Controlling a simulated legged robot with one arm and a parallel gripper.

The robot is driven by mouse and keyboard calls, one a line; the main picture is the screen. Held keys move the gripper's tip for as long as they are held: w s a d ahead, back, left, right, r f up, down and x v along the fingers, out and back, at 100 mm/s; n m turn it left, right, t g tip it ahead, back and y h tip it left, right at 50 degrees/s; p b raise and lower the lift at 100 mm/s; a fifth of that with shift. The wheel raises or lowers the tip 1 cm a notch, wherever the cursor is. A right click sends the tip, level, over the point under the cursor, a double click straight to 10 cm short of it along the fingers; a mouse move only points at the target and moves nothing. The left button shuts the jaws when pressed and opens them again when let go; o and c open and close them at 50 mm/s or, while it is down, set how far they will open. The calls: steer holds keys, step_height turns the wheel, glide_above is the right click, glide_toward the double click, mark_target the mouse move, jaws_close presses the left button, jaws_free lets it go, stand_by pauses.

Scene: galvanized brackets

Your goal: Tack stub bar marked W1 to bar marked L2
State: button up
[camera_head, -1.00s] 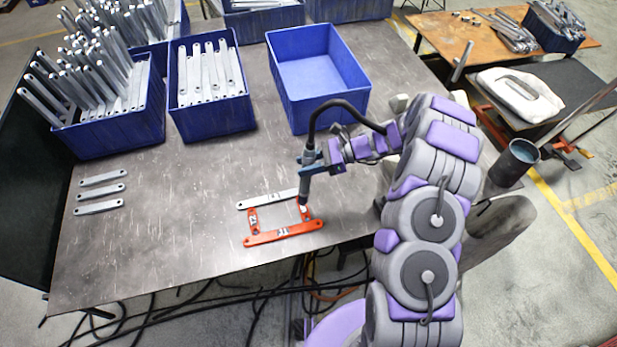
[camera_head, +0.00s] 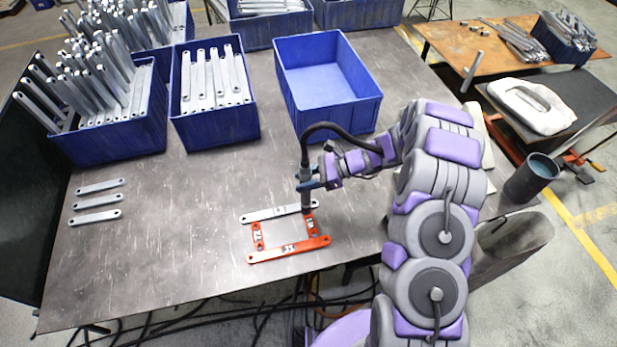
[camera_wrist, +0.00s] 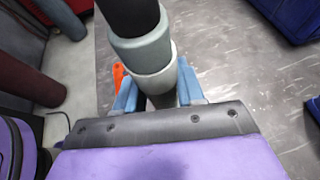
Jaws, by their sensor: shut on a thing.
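My gripper (camera_head: 310,183) is shut on a dark welding torch (camera_head: 305,160), held nearly upright; the wrist view shows blue fingers around its grey body (camera_wrist: 155,65). The torch tip is at the right end of the grey bar (camera_head: 275,213), by the upper end of the right orange-red stub bar (camera_head: 311,228). I cannot tell whether it touches. The left stub bar (camera_head: 257,237) and the long orange-red front bar (camera_head: 290,250) complete a rectangle with them. All carry small labels, too small to read surely. The torch hides part of the joint.
Three loose grey bars (camera_head: 98,201) lie at the table's left. Blue bins with upright bars (camera_head: 110,140) and flatter-stacked bars (camera_head: 215,125) stand behind, beside an empty blue bin (camera_head: 330,105).

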steer(key=shift+a, duration=0.3)
steer(key=shift+d+p, duration=0.35)
steer(key=shift+d, duration=0.2)
steer(key=shift+d+f, duration=0.1)
steer(key=shift+d, duration=0.45)
steer(key=shift+a, duration=0.1)
steer(key=shift+a+f, duration=0.1)
steer(key=shift+a, duration=0.2)
steer(key=shift+d, duration=0.2)
steer(key=shift+s+f, duration=0.1)
steer(key=shift+f, duration=0.05)
stand_by(1.6)
